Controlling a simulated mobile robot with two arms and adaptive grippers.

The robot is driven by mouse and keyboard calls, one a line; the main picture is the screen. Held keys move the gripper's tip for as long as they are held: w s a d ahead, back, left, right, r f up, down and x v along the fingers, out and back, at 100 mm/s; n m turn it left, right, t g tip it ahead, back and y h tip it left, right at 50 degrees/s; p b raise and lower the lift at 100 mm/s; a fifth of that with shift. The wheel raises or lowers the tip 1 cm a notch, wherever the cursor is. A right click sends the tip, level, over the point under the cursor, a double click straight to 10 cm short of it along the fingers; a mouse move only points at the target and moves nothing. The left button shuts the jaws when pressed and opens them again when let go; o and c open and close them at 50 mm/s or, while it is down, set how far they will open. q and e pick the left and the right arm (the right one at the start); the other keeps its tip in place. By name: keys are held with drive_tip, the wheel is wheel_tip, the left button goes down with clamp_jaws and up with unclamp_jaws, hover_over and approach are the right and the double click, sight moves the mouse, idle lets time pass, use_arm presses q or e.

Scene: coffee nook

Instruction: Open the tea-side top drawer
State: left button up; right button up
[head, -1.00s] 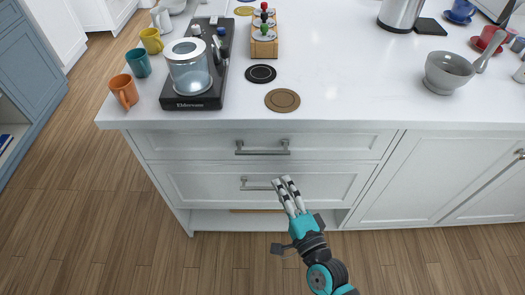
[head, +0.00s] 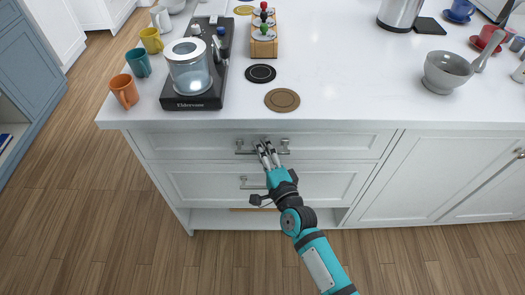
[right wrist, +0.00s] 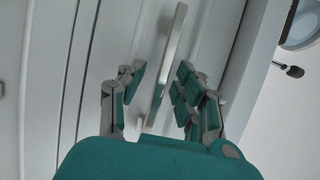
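The white top drawer (head: 340,144) is shut under the counter and has a horizontal metal bar handle (head: 284,152). My right gripper (head: 266,147) is at the middle of this handle, its arm coming up from below. In the right wrist view, the handle bar (right wrist: 171,45) runs between the spread fingers of my right gripper (right wrist: 161,72). The fingers stand on both sides of the bar with gaps, so the gripper is open around it. Whether any finger touches the bar is hard to tell. My left gripper is not in view.
A lower drawer (head: 330,185) with its own handle is shut below. On the white counter (head: 350,75) stand a black machine (head: 195,97), several mugs, a wooden rack (head: 263,47) and a grey bowl (head: 446,72). The wooden floor (head: 110,240) in front is clear.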

clamp_jaws()
idle(0.3)
drive_tip(key=shift+s, duration=0.1)
